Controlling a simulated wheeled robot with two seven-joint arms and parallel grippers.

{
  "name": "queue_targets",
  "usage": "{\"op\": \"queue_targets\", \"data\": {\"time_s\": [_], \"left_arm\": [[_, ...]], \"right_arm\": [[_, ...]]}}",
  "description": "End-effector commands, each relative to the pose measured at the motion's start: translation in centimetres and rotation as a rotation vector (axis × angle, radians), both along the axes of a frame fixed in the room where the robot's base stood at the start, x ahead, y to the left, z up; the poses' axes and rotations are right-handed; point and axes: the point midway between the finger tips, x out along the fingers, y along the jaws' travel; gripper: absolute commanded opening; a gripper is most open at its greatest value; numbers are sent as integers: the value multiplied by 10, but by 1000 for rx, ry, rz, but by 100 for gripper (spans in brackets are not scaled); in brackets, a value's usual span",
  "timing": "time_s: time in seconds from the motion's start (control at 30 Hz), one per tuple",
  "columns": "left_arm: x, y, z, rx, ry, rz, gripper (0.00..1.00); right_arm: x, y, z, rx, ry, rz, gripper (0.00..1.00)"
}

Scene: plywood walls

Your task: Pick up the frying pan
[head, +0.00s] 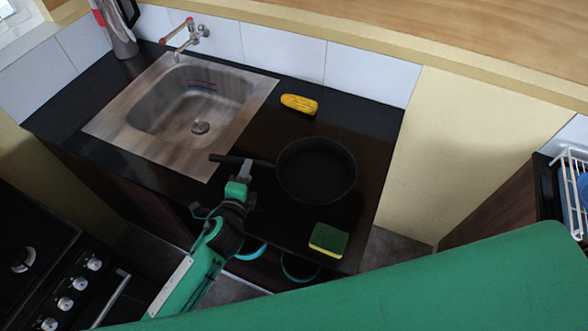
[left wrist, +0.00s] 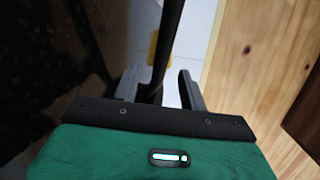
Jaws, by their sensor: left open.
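A black frying pan (head: 316,170) lies on the dark counter to the right of the sink, with its handle (head: 232,159) pointing left. My left gripper (head: 242,172) is at the handle, close to where it meets the pan. In the left wrist view the handle (left wrist: 167,45) runs between the two open fingers of the left gripper (left wrist: 160,88), nearer the left finger. I cannot tell whether a finger touches it. My right gripper is not in view.
A steel sink (head: 110,122) with a faucet (head: 186,36) is left of the pan. A yellow corn-like item (head: 299,104) lies behind the pan, and a green and yellow sponge (head: 328,239) lies in front. A kettle-like vessel (head: 117,30) stands at the back left. A stove (head: 40,262) is at lower left.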

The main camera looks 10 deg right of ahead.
Motion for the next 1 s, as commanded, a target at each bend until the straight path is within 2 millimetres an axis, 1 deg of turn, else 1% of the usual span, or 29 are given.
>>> {"op": "queue_targets", "data": {"time_s": [0.17,0.27,0.4,0.53,0.73,0.77,0.8,0.87,0.9,0.97,1.0], "left_arm": [[17,-7,1,-1,0,2,43],[28,-12,-2,-1,1,1,43],[41,-17,-7,1,1,1,43],[46,-19,-9,0,1,0,43],[46,-19,-10,-1,1,0,43],[46,-19,-10,-1,1,0,39],[46,-19,-10,-1,1,0,31],[46,-19,-10,-1,1,0,19],[46,-19,-10,-1,1,0,12],[46,-19,-10,-1,1,0,0],[46,-19,-10,0,2,0,0]], "right_arm": [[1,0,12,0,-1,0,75],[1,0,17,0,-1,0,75],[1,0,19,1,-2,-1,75],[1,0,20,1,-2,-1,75],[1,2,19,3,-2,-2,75],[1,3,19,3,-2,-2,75],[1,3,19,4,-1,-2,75],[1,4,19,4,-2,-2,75],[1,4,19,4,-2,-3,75],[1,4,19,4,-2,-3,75],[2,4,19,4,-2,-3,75]]}}
